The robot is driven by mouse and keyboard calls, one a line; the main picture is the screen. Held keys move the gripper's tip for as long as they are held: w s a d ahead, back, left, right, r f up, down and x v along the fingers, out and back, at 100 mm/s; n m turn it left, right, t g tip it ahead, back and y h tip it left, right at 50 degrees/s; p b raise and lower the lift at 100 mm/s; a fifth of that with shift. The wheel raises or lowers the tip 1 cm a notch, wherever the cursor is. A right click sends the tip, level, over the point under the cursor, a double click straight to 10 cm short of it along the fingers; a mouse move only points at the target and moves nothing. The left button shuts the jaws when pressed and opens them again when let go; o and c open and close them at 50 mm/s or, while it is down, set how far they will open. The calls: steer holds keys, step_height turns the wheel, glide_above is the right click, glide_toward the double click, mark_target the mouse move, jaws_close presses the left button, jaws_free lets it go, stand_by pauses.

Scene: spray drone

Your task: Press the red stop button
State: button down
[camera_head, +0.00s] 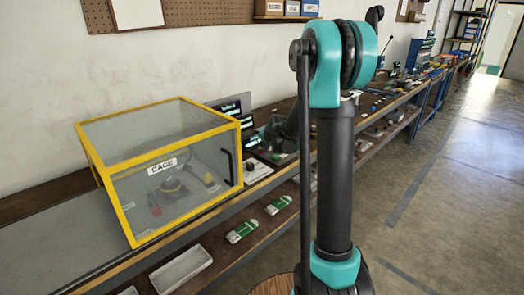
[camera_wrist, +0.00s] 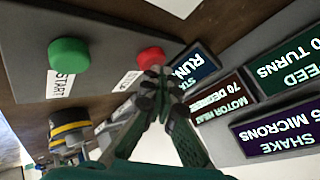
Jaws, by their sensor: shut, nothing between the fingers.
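The red stop button (camera_wrist: 150,57) is a round cap on a dark grey panel (camera_wrist: 110,22) in the wrist view. A white label (camera_wrist: 127,81) beside it is partly covered by my gripper. My gripper (camera_wrist: 158,74) is shut and empty, its fingertips at the lower right edge of the red button in the picture. I cannot tell whether they touch it. A green button (camera_wrist: 68,58) with a START label (camera_wrist: 60,84) is on the same panel, to the left.
Lit displays (camera_wrist: 230,98) stand right of the panel; one reads MOTOR HEAT. In the head view, a clear yellow-framed cage (camera_head: 125,205) stands on the bench (camera_head: 40,255). The floor (camera_head: 450,170) at right is clear.

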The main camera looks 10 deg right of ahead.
steer(key=shift+r, duration=3.45)
steer(key=s+d+f+n+g, duration=0.1)
steer(key=s+f, duration=0.3)
steer(key=s, duration=0.9)
steer(key=s+d+f+n+g+h, duration=0.1)
steer(key=s+f, duration=0.4)
steer(key=s, duration=0.9)
steer(key=s+d+f+n+g+h, duration=0.1)
steer(key=s+f+n, duration=0.3)
steer(key=s, duration=1)
steer(key=shift+d+f+n+g, duration=0.3)
steer(key=shift+d+f+g, duration=0.15)
steer(key=shift+f+g, duration=0.35)
steer(key=shift+w+r, duration=0.1)
steer(key=shift+r, duration=0.1)
